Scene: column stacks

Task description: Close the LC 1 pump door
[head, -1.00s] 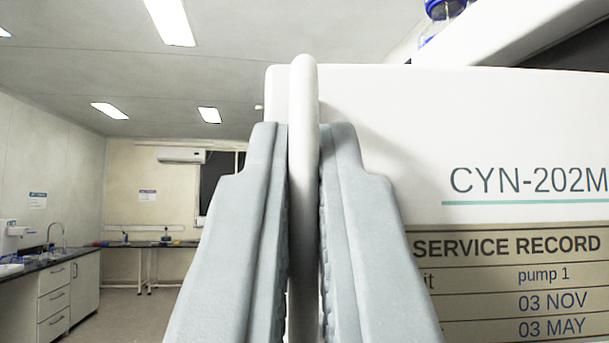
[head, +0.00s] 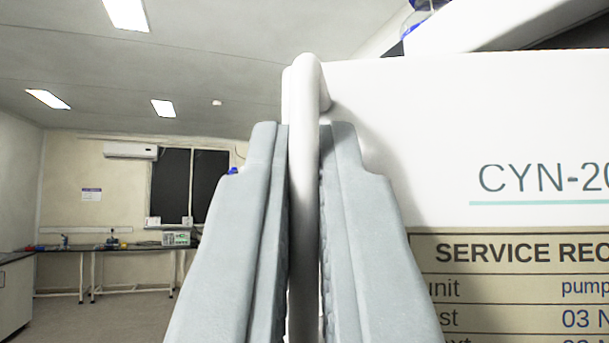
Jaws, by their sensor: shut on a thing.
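The pump door (head: 430,130) is a white panel filling the right side of the view. It carries the print "CYN-20", cut off by the frame edge, and a beige service record label (head: 520,285) with "pump" on it. A white upright bar handle (head: 306,180) stands at the door's left edge. My gripper (head: 305,135) has one grey finger on each side of the handle and is shut on it. The lower handle is partly hidden between the fingers. The pump body behind the door is hidden.
A blue-capped bottle (head: 424,12) stands above at the upper right, by a white housing edge (head: 480,25). Far left, a bench (head: 110,248) with small items runs along the back wall under a dark window (head: 190,185). Open floor (head: 90,315) lies at left.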

